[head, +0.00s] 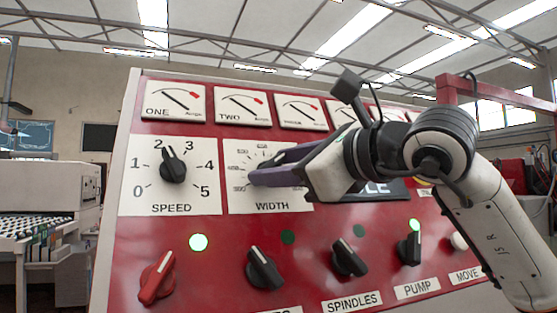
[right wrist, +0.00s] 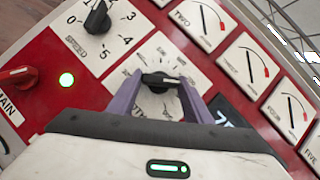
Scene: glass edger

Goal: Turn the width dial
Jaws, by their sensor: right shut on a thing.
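The width dial (right wrist: 160,80) is a black knob with a pale pointer line on a white plate marked WIDTH (head: 271,206). In the right wrist view it sits between the two purple fingers of my right gripper (right wrist: 160,86), which is shut on it. In the head view my right gripper (head: 258,171) reaches in from the right, fingertips at the plate, and hides the dial. The dial's exact reading cannot be told. My left gripper is not in view.
The speed dial (head: 173,168) is left of the width plate, pointing near 2. A row of gauges (head: 243,106) runs above. Below are a red switch (head: 157,278) and several black switches (head: 264,268). A dark display (right wrist: 232,118) is beside the width plate, partly covered.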

